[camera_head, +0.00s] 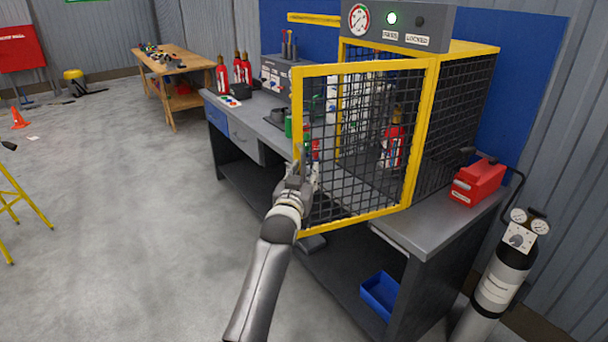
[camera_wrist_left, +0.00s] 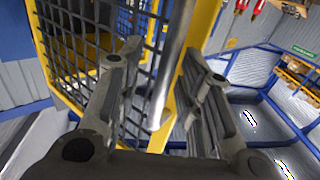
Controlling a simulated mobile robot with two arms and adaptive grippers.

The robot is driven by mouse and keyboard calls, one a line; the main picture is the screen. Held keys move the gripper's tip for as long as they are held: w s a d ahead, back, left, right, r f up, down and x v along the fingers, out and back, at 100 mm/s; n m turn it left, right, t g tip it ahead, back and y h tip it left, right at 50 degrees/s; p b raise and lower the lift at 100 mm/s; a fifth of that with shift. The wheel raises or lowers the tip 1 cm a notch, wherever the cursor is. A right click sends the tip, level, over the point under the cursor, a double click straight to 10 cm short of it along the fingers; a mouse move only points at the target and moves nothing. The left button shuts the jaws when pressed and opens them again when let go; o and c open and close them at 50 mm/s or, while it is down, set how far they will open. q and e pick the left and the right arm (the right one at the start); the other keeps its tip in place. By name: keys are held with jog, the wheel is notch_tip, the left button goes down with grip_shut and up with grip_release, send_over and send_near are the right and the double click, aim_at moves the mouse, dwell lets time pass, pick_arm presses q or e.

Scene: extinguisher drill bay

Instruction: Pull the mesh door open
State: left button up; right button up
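The mesh door (camera_head: 362,140) has a yellow frame and dark wire. In the head view it stands swung out from the cage (camera_head: 455,130), its right edge at the cage's front post. My left gripper (camera_head: 302,170) is at the door's free left edge. In the left wrist view the door (camera_wrist_left: 75,60) fills the left side. A pale metal handle bar (camera_wrist_left: 173,70) runs between the two fingers of my left gripper (camera_wrist_left: 160,85). The fingers look apart, with gaps beside the bar. My right gripper is not in view.
A control box (camera_head: 398,24) with a gauge and a lit green lamp tops the cage. A red extinguisher (camera_head: 393,145) stands inside. A red case (camera_head: 478,183) sits on the bench and a gas cylinder (camera_head: 500,275) stands at right. The floor (camera_head: 130,230) at left is largely clear.

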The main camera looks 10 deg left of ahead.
pick_arm(q)
send_near(308, 130)
jog(key=w, duration=0.5)
jog(key=shift+d, duration=0.35)
jog(key=shift+c, duration=0.4)
